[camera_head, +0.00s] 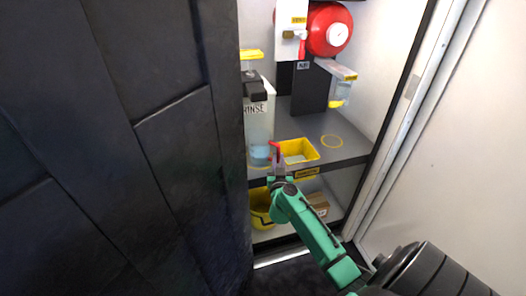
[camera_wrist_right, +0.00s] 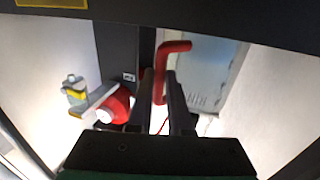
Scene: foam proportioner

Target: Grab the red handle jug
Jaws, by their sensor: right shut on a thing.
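The jug is a clear, bluish container (camera_head: 259,155) low at the left of the cabinet shelf, with a red handle (camera_head: 273,146) on its right. In the right wrist view the red bent handle (camera_wrist_right: 172,47) runs down between the fingers, with the pale, see-through jug body (camera_wrist_right: 205,72) beside it. My right gripper (camera_head: 277,166) reaches in from the front and is shut on the red handle; it also shows in the wrist view (camera_wrist_right: 161,98). The fingers partly hide the handle. My left gripper is not in view.
A tank marked RINSE (camera_head: 258,122) stands behind the jug. A dark panel (camera_head: 170,120) closes off the left. A yellow bucket (camera_head: 260,207) and a box (camera_head: 319,204) stand below.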

